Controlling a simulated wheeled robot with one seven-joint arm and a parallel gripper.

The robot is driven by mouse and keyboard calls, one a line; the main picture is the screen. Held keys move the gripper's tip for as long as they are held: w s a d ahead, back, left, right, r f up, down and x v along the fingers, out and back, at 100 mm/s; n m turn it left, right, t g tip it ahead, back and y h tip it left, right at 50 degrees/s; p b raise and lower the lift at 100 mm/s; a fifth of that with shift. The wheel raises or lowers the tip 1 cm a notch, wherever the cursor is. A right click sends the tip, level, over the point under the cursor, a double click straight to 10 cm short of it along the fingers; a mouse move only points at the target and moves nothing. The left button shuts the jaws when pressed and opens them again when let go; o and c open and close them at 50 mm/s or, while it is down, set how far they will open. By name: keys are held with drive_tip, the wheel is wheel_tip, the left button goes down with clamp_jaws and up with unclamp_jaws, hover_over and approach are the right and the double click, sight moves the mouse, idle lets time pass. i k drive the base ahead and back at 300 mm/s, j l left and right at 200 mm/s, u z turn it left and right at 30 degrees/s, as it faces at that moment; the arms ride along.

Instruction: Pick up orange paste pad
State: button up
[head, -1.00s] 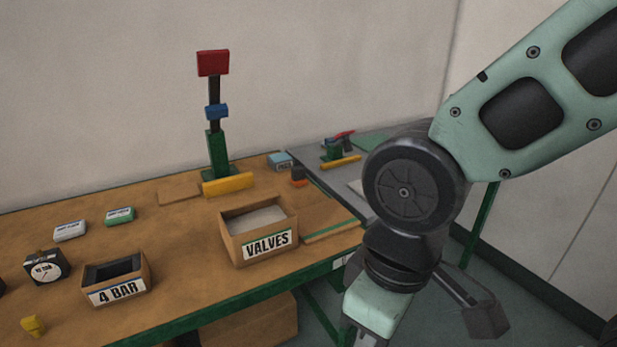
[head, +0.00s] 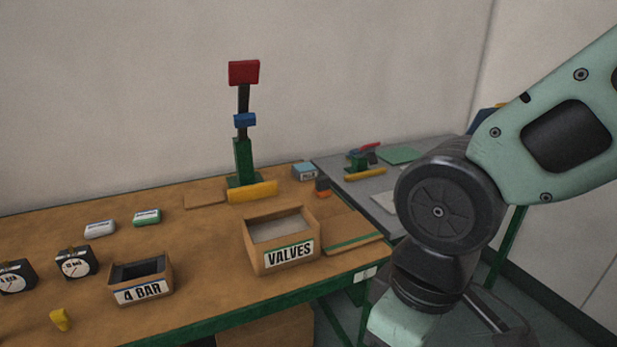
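A small orange item with a dark upper part (head: 323,189) lies on the wooden workbench (head: 215,240), behind the valves box and beside a light-blue labelled pack. It is too small for me to tell whether it is the orange paste pad. No other orange pad shows clearly. My arm reaches down on the right side, beyond the bench's right end. My gripper is below the picture's edge, so its fingers are hidden.
The cardboard valves box (head: 282,258) stands in front of the orange item. The light-blue pack (head: 304,171), yellow block (head: 252,192) and tall green stand (head: 243,160) are near it. A 4 BAR box (head: 140,281), gauges (head: 76,262) and white (head: 100,228) and green (head: 147,217) packs are left.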

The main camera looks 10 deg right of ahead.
sight(321, 188)
drive_tip(key=i+j+u, duration=0.1)
drive_tip(key=i+u, duration=0.2)
drive_tip(key=i, duration=0.35)
drive_tip(key=i+u, duration=0.3)
drive_tip(key=i, duration=0.35)
